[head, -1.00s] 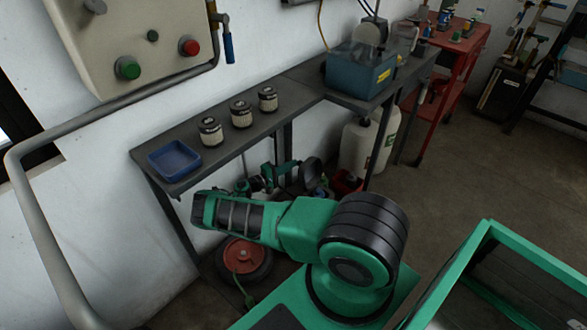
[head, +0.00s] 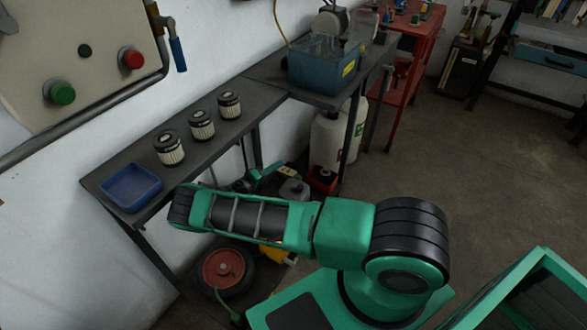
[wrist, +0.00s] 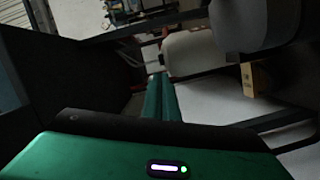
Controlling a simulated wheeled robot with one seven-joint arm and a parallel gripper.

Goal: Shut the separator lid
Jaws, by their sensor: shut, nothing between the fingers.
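A blue tank (head: 325,68) with a yellow label stands on the far part of the bench; I take it for the separator. Its top looks open or clear. A pale translucent panel (head: 362,24) rises at its back right, perhaps the lid; its hinge is not clear. My gripper (wrist: 156,80) shows in the wrist view as one narrow green shape, fingers together and empty. It points toward a dim space with a white container (wrist: 190,50) ahead, apart from it.
The dark bench (head: 225,135) holds a blue tray (head: 131,187) and three filter cartridges (head: 201,124). White jugs (head: 328,138) and a wheel (head: 224,270) are below. A control box (head: 80,50) is at upper left, a red cart (head: 405,70) behind.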

